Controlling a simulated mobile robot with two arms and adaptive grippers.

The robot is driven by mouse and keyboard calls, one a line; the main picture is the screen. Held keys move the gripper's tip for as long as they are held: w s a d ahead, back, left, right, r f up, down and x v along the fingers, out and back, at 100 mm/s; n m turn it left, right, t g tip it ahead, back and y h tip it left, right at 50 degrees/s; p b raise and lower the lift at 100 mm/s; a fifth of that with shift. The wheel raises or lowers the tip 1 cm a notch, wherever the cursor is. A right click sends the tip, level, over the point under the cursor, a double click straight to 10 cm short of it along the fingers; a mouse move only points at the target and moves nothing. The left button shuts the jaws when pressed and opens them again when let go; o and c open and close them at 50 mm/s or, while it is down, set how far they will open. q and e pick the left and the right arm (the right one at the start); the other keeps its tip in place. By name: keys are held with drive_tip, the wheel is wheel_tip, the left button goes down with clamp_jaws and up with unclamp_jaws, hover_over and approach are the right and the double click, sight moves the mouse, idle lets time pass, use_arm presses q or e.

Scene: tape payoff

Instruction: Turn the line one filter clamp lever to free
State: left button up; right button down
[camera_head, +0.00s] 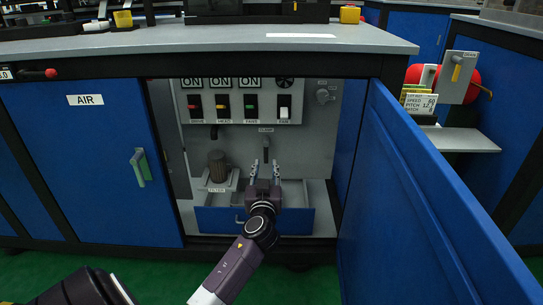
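The clamp lever (266,150) is a small grey handle on the back panel of the open cabinet. It hangs roughly straight down under a small label that seems to read CLAMP. The filter (217,165) is a dark ribbed cylinder left of the lever, on a pale seat labelled FILTER. My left gripper (265,164) reaches into the cabinet with its two fingers apart, pointing up. Its fingertips show either side of the lever's lower end; I cannot tell whether they touch it or are still in front of it. My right gripper is not in view.
A blue-fronted drawer (316,222) lies below my gripper. Switches under ON signs (221,106) sit above the lever. The open blue door (420,200) bounds the right side; the closed AIR door (95,160) is at left. The bench top (200,42) overhangs the cabinet.

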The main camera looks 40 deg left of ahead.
sight(266, 155)
use_arm(q)
drive_tip(key=b+x, duration=0.1)
drive_tip(key=x, duration=0.4)
drive_tip(key=shift+w+a+b, duration=0.25)
drive_tip(key=shift+a+b, duration=0.05)
drive_tip(key=shift+a, duration=0.05)
drive_tip(key=shift+c, duration=0.6)
clamp_jaws()
